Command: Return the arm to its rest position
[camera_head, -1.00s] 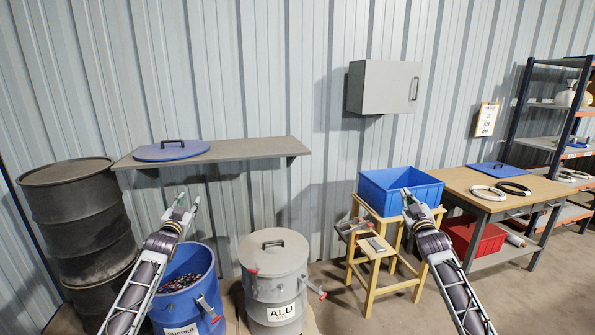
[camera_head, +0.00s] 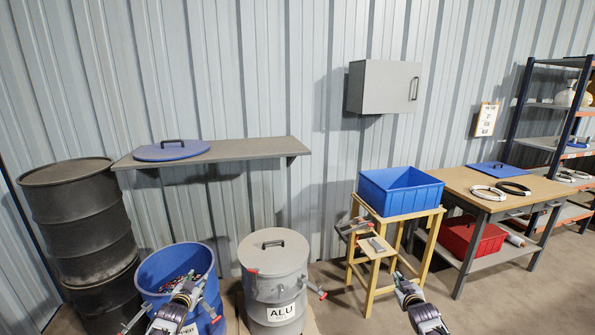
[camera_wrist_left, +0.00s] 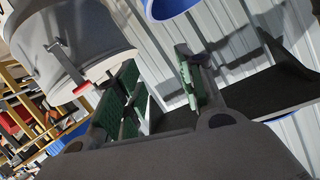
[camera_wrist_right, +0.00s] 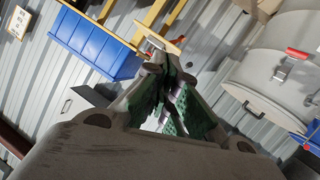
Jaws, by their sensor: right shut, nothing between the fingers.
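My left gripper (camera_head: 187,281) is low in front of the blue copper barrel (camera_head: 150,268), overlapping its front in the head view. In the left wrist view the green-padded fingers (camera_wrist_left: 160,88) stand apart with nothing between them. My right gripper (camera_head: 399,277) is low in front of the wooden stool (camera_head: 385,224), near the bottom of the head view. In the right wrist view its fingers (camera_wrist_right: 166,72) are together and hold nothing. The barrel's label is mostly hidden by my left arm.
The grey ALU drum (camera_head: 275,285) with its lid stands between my arms. A blue bin (camera_head: 402,205) sits on the stool. A blue lid (camera_head: 172,150) lies on the wall shelf (camera_head: 250,150). A workbench (camera_head: 470,190) with cable coils and a red crate (camera_head: 475,238) is right.

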